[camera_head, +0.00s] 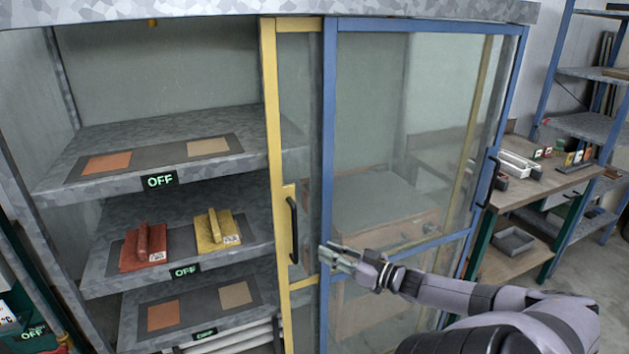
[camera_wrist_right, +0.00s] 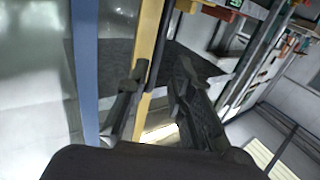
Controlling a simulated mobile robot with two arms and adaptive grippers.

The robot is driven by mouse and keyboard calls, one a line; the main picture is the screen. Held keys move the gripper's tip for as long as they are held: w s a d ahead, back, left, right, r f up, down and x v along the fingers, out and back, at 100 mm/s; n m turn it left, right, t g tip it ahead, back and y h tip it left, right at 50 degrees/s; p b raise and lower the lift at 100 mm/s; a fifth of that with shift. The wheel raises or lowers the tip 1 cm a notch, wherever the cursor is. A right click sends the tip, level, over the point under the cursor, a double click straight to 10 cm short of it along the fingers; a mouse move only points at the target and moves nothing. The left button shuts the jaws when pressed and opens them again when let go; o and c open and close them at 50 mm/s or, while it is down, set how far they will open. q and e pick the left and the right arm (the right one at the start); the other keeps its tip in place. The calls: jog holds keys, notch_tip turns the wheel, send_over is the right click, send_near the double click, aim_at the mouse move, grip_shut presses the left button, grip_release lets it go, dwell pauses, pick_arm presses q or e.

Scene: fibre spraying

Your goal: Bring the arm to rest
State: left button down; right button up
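My right arm comes in from the lower right in the head view. Its gripper (camera_head: 336,258) is in front of the blue-framed glass door (camera_head: 330,150), right of the black handle (camera_head: 293,230) on the yellow-framed door (camera_head: 269,120). In the right wrist view the two fingers (camera_wrist_right: 157,78) stand apart with nothing held between them. The yellow frame (camera_wrist_right: 146,50) and the blue frame (camera_wrist_right: 86,70) show beyond them. Whether the fingers touch the door cannot be told. My left gripper is not in view.
The cabinet's left side is open, with a red block (camera_head: 144,248) and a yellow block (camera_head: 217,231) on the middle shelf (camera_head: 110,290). Another black handle (camera_head: 488,182) is on the blue door's right edge. A workbench (camera_head: 540,185) stands at the right.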

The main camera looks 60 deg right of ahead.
jog(key=s+d+f+m+g+h, duration=0.15)
jog(key=s+f, duration=0.25)
jog(key=f, duration=0.5)
jog(key=s+d+f+m+g+h, duration=0.1)
jog(key=s+f+g+h, duration=0.2)
jog(key=f, duration=0.6)
jog(key=s+a+f+g, duration=0.25)
jog(key=s+f, duration=0.25)
jog(key=f, duration=0.3)
jog(key=s+a+f+g, duration=0.1)
jog(key=s+a+f, duration=0.35)
jog(key=f, duration=0.35)
jog(key=s+a+f+n+g+y, duration=0.1)
jog(key=s+a+f+g, duration=0.1)
jog(key=s+a+f, duration=0.3)
jog(key=s+a+f+g+y, duration=0.1)
jog(key=s+a+f+g, duration=0.15)
jog(key=a+f, duration=0.45)
jog(key=s+a+f+n+g+y, duration=0.1)
jog(key=s+a+f, duration=0.3)
jog(key=a, duration=0.6)
jog(key=s+a+f+n+g+y+b, duration=0.1)
jog(key=s+a+f+n+g, duration=0.1)
jog(key=a, duration=0.8)
jog(key=s+f+g, duration=0.1)
jog(key=s+f, duration=0.1)
jog(key=s, duration=0.1)
jog(key=shift+a+f+n, duration=0.15)
jog(key=shift+n, duration=0.2)
